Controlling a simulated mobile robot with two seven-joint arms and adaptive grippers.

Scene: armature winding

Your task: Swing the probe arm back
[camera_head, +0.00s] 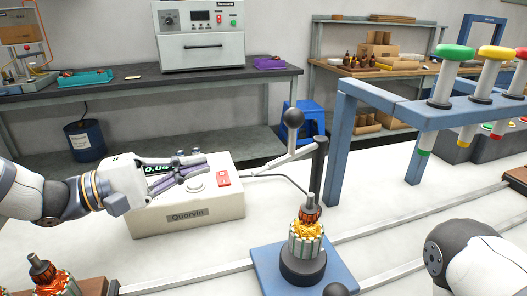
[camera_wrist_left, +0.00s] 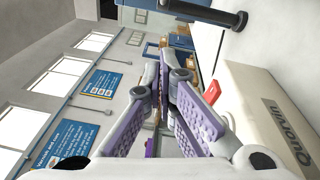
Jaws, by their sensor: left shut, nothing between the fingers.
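The probe arm (camera_head: 290,155) is a thin grey bar on a black upright post (camera_head: 319,170), with a black ball knob (camera_head: 293,118) standing up from it. It reaches left from the post toward the white Quorvin tester (camera_head: 215,212). An armature with copper windings (camera_head: 306,240) stands upright on a blue plate (camera_head: 266,262) in front of the post. My left gripper (camera_head: 207,165) is shut and empty above the tester, left of the knob and apart from it. Its purple-padded fingers meet in the left wrist view (camera_wrist_left: 165,78). My right gripper is out of view.
A blue frame (camera_head: 341,150) with coloured-handled tools stands to the right. Rails (camera_head: 390,225) cross the white table. Another armature (camera_head: 48,275) sits at the front left. A red switch (camera_head: 223,179) is on the tester's top. A cable runs from the tester toward the post.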

